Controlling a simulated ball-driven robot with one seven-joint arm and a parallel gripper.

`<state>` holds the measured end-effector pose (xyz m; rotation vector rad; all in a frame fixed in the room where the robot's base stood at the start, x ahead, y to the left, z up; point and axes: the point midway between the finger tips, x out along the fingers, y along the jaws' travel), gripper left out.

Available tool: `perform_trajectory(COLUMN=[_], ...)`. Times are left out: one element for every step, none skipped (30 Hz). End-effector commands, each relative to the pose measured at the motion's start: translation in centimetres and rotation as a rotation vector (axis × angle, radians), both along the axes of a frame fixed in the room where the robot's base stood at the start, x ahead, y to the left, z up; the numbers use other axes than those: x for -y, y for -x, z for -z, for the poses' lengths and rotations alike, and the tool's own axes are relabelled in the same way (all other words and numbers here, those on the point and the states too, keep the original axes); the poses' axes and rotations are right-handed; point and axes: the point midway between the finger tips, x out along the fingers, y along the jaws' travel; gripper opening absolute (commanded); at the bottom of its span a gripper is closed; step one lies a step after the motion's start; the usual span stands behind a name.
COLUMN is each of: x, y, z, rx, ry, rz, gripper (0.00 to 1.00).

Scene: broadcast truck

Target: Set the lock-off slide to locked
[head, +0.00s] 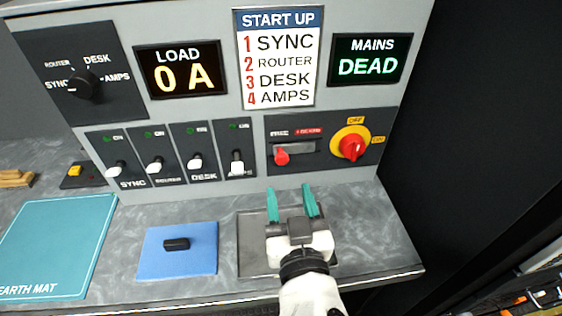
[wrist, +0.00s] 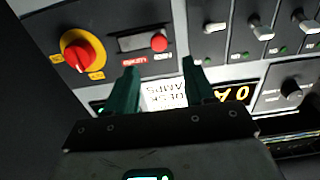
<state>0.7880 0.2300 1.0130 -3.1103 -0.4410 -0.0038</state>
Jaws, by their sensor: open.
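The lock-off slide (head: 281,156) is a red knob at the left end of a grey slot (head: 306,148) on the dark lower-right panel. It sits under the white label that seems to read FREE, and the red LOCKED label (head: 308,131) is to its right. In the wrist view, which is turned over, the red knob (wrist: 159,42) shows at the right end of its slot. My gripper (head: 291,192) has teal fingers, open and empty, in front of and below the slide, apart from it. Its fingers also show in the wrist view (wrist: 160,68).
A red rotary switch on a yellow disc (head: 351,146) is right of the slide. Several white toggles, including AMPS (head: 237,168), are to the left. A MAINS display (head: 368,66) reads DEAD. A blue mat with a black object (head: 176,244) and a grey tray (head: 252,259) lie on the counter.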

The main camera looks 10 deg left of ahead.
Motion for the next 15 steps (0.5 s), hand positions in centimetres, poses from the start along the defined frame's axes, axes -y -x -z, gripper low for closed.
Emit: perform_trajectory(x=[-0.3,-0.5,-0.7,-0.8,-1.0,-1.2,-1.3,-1.4,-1.6,-1.7,-1.8,-1.9,-2.0,-2.1,-2.1], y=[-1.0,-1.5,-2.3,-2.8,-3.4,-4.0,-4.5,-5.0,-5.6,-6.0,-6.3,-6.8,-7.0,-7.3,-7.5], z=[-0.3,-0.3,-0.3,-0.3,-0.3,-0.3,-0.3,-0.2,-0.2,-0.2,-0.2,-0.1,-0.1,-0.1,-0.1], rx=[0.000,0.000,0.000,-0.002,-0.002,-0.002,-0.002,-0.002,-0.002,-0.002,-0.002,-0.002,-0.002,-0.002,-0.002], ry=[-0.001,-0.001,-0.001,-0.002,-0.003,-0.001,-0.002,-0.001,-0.001,0.000,0.000,0.001,0.001,0.001,0.001], rz=[0.001,0.002,0.001,0.001,0.001,0.001,0.002,0.002,0.001,0.002,0.002,0.002,0.002,0.001,0.001], gripper=[0.54,0.54,0.54,0.54,0.54,0.54,0.54,0.54,0.54,0.54,0.54,0.54,0.54,0.54,0.54])
